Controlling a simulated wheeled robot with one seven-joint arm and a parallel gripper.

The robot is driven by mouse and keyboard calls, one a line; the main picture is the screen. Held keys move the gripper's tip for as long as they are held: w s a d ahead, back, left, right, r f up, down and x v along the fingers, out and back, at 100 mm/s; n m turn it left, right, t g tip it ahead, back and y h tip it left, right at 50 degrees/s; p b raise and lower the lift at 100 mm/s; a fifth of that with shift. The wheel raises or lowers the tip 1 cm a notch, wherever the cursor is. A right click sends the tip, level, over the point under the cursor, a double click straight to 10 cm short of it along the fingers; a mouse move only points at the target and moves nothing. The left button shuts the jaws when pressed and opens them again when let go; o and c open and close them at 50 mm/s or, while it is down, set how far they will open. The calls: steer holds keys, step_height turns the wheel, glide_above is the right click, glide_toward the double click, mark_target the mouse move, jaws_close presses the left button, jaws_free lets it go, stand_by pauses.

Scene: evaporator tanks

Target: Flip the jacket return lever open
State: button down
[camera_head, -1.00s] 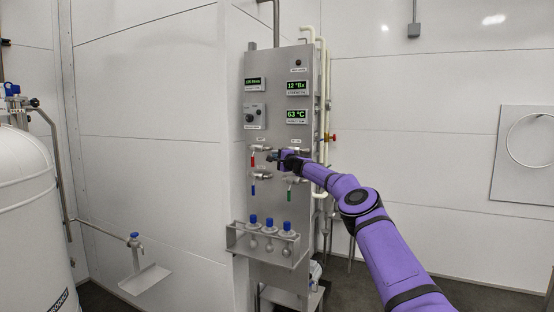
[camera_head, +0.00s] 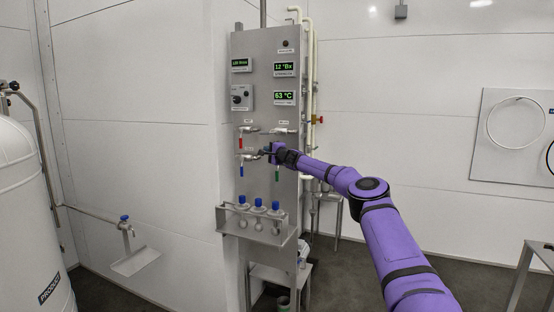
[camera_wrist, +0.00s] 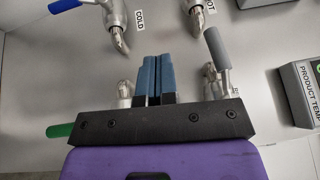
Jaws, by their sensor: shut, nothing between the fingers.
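Several lever valves sit on the upright steel panel (camera_head: 260,105). The grey lever (camera_wrist: 216,47) lies to the right of my fingers in the wrist view; its label is mostly hidden. The green lever (camera_wrist: 60,130) is to the left and hangs down in the head view (camera_head: 277,174). Which of these two is the jacket return cannot be read. My gripper (camera_wrist: 153,60) has its blue fingers together and empty, pointing between the two valve bodies and apart from the grey lever. In the head view my gripper (camera_head: 267,152) is in front of the panel's valves.
The blue lever (camera_wrist: 63,5) belongs to the COLD valve; a red lever (camera_head: 240,142) hangs above it in the head view. Blue-capped flasks (camera_head: 258,205) stand in a rack below. Pale pipes (camera_head: 310,80) run along the panel's right side.

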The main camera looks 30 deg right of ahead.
steer(key=s+d+f, duration=0.1)
steer(key=s+f, duration=0.1)
steer(key=s, duration=0.4)
steer(key=shift+s+f, duration=0.2)
steer(key=shift+s, duration=0.15)
